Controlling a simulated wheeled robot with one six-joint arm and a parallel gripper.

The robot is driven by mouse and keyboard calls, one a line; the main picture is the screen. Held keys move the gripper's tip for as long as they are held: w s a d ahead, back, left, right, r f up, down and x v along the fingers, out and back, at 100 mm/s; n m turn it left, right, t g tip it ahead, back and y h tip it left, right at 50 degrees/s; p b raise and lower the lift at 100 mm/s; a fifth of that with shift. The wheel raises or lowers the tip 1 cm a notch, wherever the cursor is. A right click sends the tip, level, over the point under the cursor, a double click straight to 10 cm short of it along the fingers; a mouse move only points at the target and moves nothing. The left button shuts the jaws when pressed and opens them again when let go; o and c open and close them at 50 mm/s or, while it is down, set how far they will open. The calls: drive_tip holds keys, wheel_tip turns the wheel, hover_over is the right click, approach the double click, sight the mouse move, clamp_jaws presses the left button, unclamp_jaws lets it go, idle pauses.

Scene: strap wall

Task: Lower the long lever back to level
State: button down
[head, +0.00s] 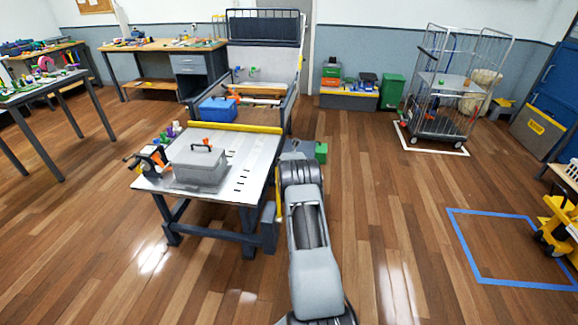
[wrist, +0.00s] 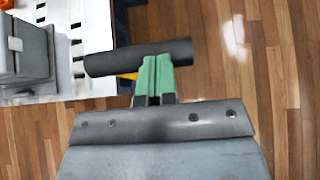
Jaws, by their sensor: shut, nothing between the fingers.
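In the wrist view a dark round bar (wrist: 108,63), which looks like the grip of the long lever, lies crosswise at my fingertips. A small yellow piece (wrist: 127,76) shows just below it. My gripper (wrist: 156,62) has green fingers, shut together with nothing between them. The fingertips overlap the bar in the picture; I cannot tell whether they touch it. In the head view a narrow yellow strip (head: 278,200) stands at the right side of the work table, beside my arm, and may be part of the lever. My arm hides much of that area.
The work table (head: 253,152) carries a grey lidded box (head: 198,165), a crank device (head: 148,160) and a yellow bar (head: 235,127) along its back edge. A blue box (head: 217,110) is behind. Open floor lies right, with a blue taped square (head: 510,283) and a wire cage trolley (head: 440,125).

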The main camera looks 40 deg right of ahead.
drive_tip(key=shift+w+d+r, duration=0.1)
drive_tip(key=shift+d+r, duration=0.3)
drive_tip(key=shift+r, duration=0.2)
drive_tip(key=b+v, duration=0.4)
drive_tip(key=v, duration=0.9)
drive_tip(key=shift+w, duration=0.15)
